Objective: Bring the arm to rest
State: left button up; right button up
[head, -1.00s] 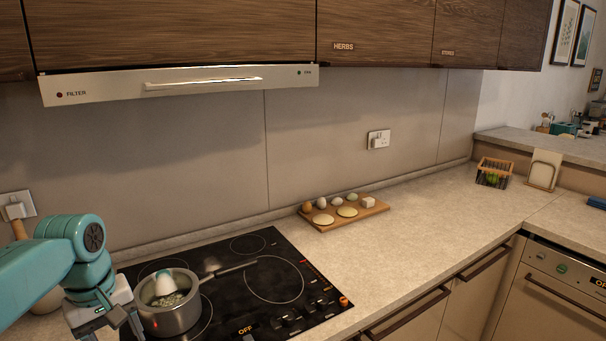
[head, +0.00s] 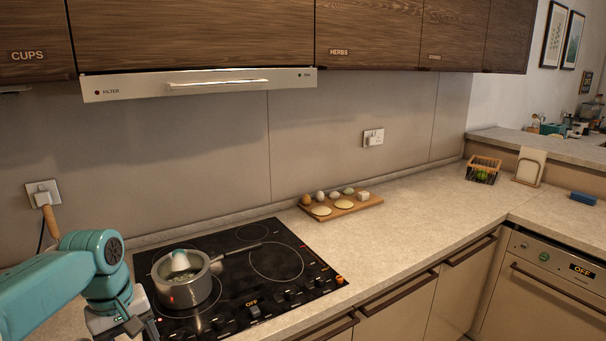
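My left arm comes in from the left, and its gripper (head: 135,330) is at the bottom edge, just left of the cooktop and the pot. The fingers are partly cut off by the frame, so I cannot tell whether they are open or shut. My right gripper is not in view. A metal pot (head: 186,284) with a handle stands on the left part of the black cooktop (head: 240,290). A white-and-teal item (head: 180,261) sits inside the pot among greenish contents.
A wooden board (head: 342,208) with eggs and flat round pieces lies on the counter (head: 420,215). A basket (head: 483,170) and a holder (head: 528,167) stand farther right. The counter between them is clear. A range hood (head: 200,84) hangs above the cooktop.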

pick_arm(q)
jog(key=s+d+f+m+h, duration=0.1)
jog(key=d+f, duration=0.3)
jog(key=f, duration=0.5)
jog(key=s+d+f+m+h, duration=0.15)
jog(key=d+f, duration=0.25)
jog(key=f, duration=0.4)
jog(key=s+d+f+m, duration=0.15)
jog(key=d+f, duration=0.25)
jog(key=f, duration=0.5)
jog(key=s+d+f+m, duration=0.1)
jog(key=s+d+f, duration=0.2)
jog(key=s+f, duration=0.2)
jog(key=s+d+f, duration=0.3)
jog(key=s+f, duration=0.2)
jog(key=s, duration=0.7)
jog(key=shift+m+h, duration=0.4)
jog(key=shift+h, duration=0.05)
jog(key=shift+d+f, duration=0.1)
